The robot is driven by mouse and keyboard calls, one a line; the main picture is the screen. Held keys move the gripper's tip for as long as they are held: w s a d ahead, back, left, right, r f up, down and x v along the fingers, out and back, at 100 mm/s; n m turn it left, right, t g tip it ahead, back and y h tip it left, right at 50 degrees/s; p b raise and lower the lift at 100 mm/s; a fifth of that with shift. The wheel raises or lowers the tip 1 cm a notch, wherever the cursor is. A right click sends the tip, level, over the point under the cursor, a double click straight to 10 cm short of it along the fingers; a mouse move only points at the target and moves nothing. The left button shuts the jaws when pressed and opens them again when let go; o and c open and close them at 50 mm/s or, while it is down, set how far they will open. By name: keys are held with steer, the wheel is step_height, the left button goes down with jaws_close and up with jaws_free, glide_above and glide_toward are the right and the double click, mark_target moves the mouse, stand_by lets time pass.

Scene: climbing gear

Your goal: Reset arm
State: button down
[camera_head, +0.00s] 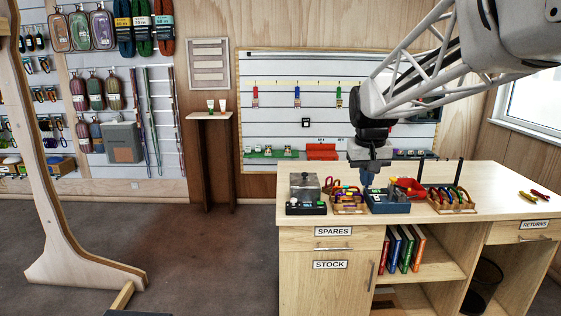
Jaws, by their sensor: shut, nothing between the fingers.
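My gripper (367,178) hangs from my arm, which comes in from the top right. It points down just above a dark blue box (388,203) with small items on the wooden desk (490,178). The jaws are small in this view; they are shut with nothing seen between them. I cannot tell whether the fingertips touch the box.
A grey metal box on a black base (305,192) and a basket (347,203) stand left of the gripper. A rack of carabiners (452,200) and a red item (409,187) stand right. The desk's right side is mostly clear, with tools (540,195) at its edge.

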steer(key=s+a+f, duration=0.1)
steer(key=s+f, duration=0.3)
steer(key=s, duration=0.7)
steer(key=s+f, duration=0.4)
steer(key=s, duration=0.7)
steer(key=s+a+f+t, duration=0.1)
steer(key=s+f, duration=0.2)
steer(key=s, duration=0.8)
steer(key=shift+s+a+f, duration=0.25)
steer(key=shift+a+f, duration=0.05)
steer(key=shift+f, duration=0.1)
